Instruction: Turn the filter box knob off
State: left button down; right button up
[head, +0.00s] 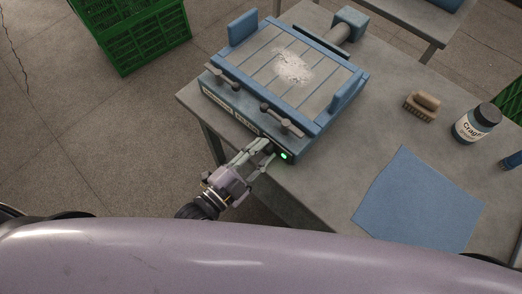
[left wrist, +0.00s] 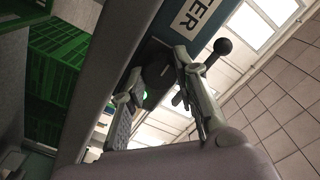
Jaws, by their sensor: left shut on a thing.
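The filter box (head: 236,104) is a blue-grey unit on the table, with light powder on its slatted top. A green lamp (head: 285,155) glows at the near right end of its front face. My left gripper (head: 262,156) is at that front face, just left of the lamp. It is shut on the dark knob (left wrist: 157,68), which shows between the fingers (left wrist: 160,88) in the left wrist view. The fingers mostly hide the knob in the head view, and I cannot read its setting. My right gripper is not in view.
The grey table (head: 325,185) carries a brush (head: 422,105), a labelled jar (head: 476,123) and a blue cloth (head: 420,200). Clamp levers (head: 282,121) stick out above the gripper. A green crate (head: 140,35) stands on the floor at the upper left.

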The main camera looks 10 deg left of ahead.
pick_arm(q)
jog(key=n+p, duration=0.2)
jog(key=n, duration=0.1)
jog(key=shift+r+n, duration=0.1)
jog(key=shift+n, duration=0.2)
jog(key=shift+n+p, duration=0.5)
jog(key=shift+n, duration=1.2)
jog(key=c, duration=1.5)
grip_release()
jog(key=shift+c, duration=0.2)
